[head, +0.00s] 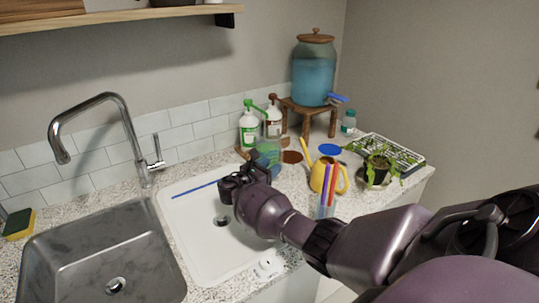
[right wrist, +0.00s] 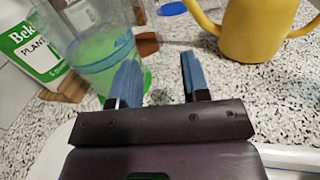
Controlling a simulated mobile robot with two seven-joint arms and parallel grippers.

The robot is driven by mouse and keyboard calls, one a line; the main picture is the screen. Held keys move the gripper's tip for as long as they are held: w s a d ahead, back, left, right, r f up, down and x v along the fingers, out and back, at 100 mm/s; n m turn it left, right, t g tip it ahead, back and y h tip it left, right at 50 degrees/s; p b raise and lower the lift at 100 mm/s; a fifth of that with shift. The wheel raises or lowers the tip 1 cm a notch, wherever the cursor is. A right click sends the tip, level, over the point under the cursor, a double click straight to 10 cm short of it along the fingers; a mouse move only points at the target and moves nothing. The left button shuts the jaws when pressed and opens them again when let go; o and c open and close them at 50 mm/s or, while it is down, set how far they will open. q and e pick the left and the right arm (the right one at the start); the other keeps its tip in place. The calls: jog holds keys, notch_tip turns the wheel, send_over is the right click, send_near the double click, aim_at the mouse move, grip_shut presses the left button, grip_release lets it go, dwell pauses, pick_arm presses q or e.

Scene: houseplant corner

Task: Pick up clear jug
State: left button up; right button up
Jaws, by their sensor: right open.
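The clear jug (head: 268,154) stands on the speckled counter behind the white sink basin, partly hidden by my right gripper in the head view. In the right wrist view the jug (right wrist: 100,48) is see-through, with a green tint and blue lines, left of the fingers. My right gripper (head: 247,170) is over the back of the white basin, in front of the jug. In the right wrist view its two blue fingertips (right wrist: 160,75) are apart with nothing between them. The left finger overlaps the jug's lower right side in that picture; whether they touch I cannot tell. My left gripper is not in view.
A yellow watering can (head: 343,181) stands right of the jug, by a glass of coloured sticks (head: 327,192). Green-labelled and brown bottles (head: 249,128) stand behind the jug. A blue dispenser (head: 313,75) on a wooden stand is at the back. A tap (head: 100,100) rises left.

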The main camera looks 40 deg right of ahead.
jog(key=d, duration=0.4)
jog(key=shift+d, duration=0.25)
jog(key=shift+r, duration=0.1)
jog(key=shift+c, duration=0.2)
grip_shut()
dwell(0.9)
